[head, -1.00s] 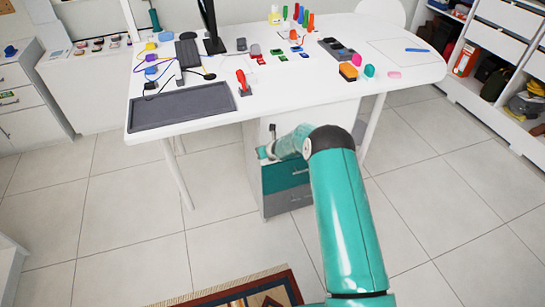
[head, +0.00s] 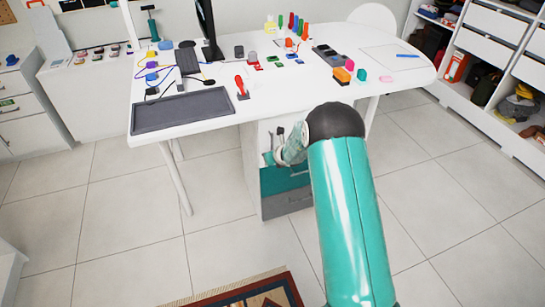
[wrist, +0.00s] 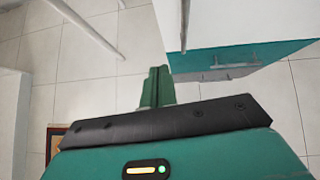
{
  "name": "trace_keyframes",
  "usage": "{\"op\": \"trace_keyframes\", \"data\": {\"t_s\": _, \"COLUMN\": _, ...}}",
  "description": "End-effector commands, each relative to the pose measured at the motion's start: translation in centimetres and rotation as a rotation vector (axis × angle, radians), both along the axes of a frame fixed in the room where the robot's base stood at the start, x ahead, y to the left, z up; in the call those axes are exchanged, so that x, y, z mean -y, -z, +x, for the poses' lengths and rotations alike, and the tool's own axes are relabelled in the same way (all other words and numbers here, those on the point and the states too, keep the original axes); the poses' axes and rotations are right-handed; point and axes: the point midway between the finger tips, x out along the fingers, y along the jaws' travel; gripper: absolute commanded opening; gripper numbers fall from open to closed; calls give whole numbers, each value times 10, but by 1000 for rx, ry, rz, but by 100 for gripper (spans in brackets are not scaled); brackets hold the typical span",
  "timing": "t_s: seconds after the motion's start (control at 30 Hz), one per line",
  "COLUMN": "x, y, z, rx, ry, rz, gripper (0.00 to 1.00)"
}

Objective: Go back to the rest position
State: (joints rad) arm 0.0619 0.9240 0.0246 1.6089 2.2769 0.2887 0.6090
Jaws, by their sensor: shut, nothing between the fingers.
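My teal arm reaches forward from the lower right in the head view, with its far end bent toward the drawer cabinet under the desk. My gripper (wrist: 157,88) shows in the wrist view as two green fingers closed together, with nothing between them. It is above the tiled floor, just left of the cabinet's teal drawer in that picture. In the head view the fingers are too small and partly covered by the arm to make out.
A white desk (head: 300,100) with many small items stands ahead. Under it is a cabinet (head: 285,205) with teal and grey drawers. An open wardrobe (head: 490,60) is at the right. A patterned rug (head: 262,297) lies in front. The tiled floor between is clear.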

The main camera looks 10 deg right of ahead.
Motion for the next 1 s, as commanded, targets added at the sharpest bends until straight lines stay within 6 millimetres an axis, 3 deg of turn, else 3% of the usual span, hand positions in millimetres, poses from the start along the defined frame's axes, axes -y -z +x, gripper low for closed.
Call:
{"op": "trace_keyframes", "data": {"t_s": 0.27, "x": 0, "y": -5, "z": -7, "rx": 1, "ry": -3, "rz": -3, "gripper": 0}}
{"op": "trace_keyframes", "data": {"t_s": 0.37, "x": -3, "y": -20, "z": -7, "rx": 22, "ry": -42, "rz": -25, "gripper": 0}}
{"op": "trace_keyframes", "data": {"t_s": 0.47, "x": -12, "y": -56, "z": -11, "rx": 75, "ry": -141, "rz": -82, "gripper": 0}}
{"op": "trace_keyframes", "data": {"t_s": 0.67, "x": -38, "y": -153, "z": -39, "rx": 224, "ry": -455, "rz": -278, "gripper": 0}}
{"op": "trace_keyframes", "data": {"t_s": 0.8, "x": -56, "y": -211, "z": -74, "rx": 322, "ry": -680, "rz": -430, "gripper": 0}}
{"op": "trace_keyframes", "data": {"t_s": 1.0, "x": -74, "y": -276, "z": -138, "rx": 436, "ry": -992, "rz": -662, "gripper": 0}}
